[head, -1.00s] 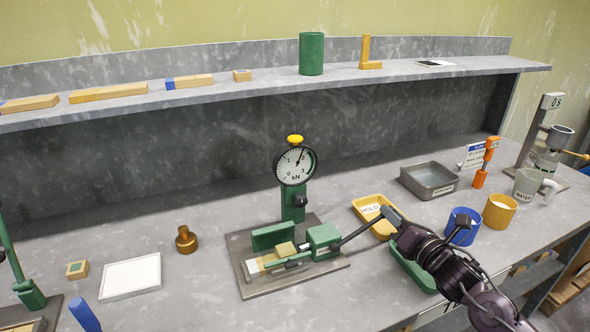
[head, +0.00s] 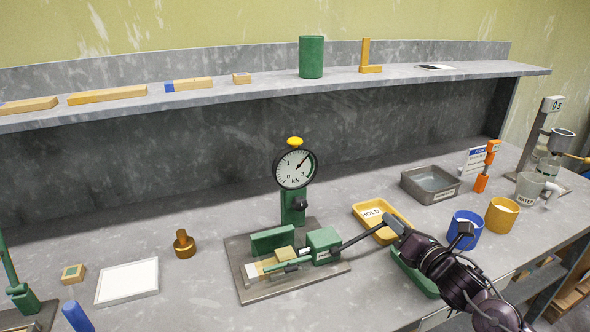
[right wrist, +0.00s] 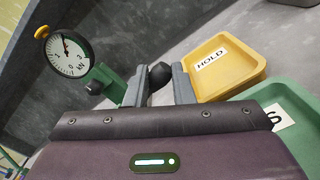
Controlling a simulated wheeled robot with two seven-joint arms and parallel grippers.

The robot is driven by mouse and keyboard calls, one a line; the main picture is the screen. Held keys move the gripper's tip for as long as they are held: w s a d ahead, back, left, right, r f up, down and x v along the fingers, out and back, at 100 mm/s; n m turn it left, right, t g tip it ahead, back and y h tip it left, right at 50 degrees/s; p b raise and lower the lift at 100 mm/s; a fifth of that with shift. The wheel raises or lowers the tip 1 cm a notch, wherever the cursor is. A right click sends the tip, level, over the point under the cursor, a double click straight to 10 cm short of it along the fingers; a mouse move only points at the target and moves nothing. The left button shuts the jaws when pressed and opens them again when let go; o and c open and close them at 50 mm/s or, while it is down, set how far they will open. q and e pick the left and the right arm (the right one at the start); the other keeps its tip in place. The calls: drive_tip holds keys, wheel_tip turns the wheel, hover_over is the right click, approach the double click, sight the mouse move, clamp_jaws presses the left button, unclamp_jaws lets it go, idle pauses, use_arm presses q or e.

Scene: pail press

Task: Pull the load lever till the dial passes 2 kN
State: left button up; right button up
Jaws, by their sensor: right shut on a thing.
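The load lever (head: 362,235) is a dark bar rising rightward from the green block (head: 323,243) of the press. My right gripper (head: 392,219) is shut on the lever's end. In the right wrist view its black knob (right wrist: 160,76) sits between the two fingers of my right gripper (right wrist: 161,88). The round white dial (head: 295,169), marked kN, stands on a green post above the press. Its needle points to the upper right, between 1 and 3; whether it is past 2 is too small to tell. The dial also shows in the right wrist view (right wrist: 70,52). My left gripper is not in view.
A yellow HOLD tray (head: 371,210) lies close behind my right gripper, and a green tray (head: 412,276) lies partly under my arm. A blue cup (head: 463,236) and a yellow cup (head: 501,215) stand to the right. The bench left of the brass weight (head: 184,243) has free room.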

drive_tip(key=shift+f, duration=0.3)
drive_tip(key=shift+f, duration=0.15)
drive_tip(key=o, duration=0.9)
drive_tip(key=shift+c, duration=0.2)
drive_tip(key=shift+r, duration=0.2)
